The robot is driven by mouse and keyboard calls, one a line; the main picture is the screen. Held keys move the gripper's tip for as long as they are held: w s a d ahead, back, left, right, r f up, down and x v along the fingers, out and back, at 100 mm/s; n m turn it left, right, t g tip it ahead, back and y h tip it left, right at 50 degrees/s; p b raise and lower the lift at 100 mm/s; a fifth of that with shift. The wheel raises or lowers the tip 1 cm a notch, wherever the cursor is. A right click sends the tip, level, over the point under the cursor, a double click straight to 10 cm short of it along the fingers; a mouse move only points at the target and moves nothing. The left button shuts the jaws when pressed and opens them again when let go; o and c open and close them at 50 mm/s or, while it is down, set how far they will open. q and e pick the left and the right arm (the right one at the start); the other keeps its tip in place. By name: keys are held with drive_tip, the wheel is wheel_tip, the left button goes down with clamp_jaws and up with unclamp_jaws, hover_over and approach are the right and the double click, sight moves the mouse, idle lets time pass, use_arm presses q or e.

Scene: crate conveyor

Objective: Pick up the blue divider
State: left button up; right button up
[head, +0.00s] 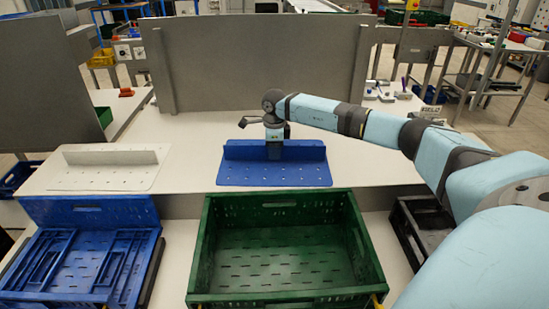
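The blue divider (235,173) lies on the white table behind the green crate. It has a flat perforated base and an upright wall along its length. My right arm reaches in from the right, and my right gripper (274,150) points down at the middle of the upright wall. The fingertips are at the wall, small and dark against it, so I cannot tell whether they are shut on it. The divider appears to rest flat on the table. My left gripper is not in view.
A white divider (110,178) lies to the left. A black crate (398,222) is at the right. A grey panel (258,62) stands behind.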

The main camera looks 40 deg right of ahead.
drive_tip(key=shift+f, duration=0.45)
clamp_jaws()
drive_tip(key=shift+r, duration=0.1)
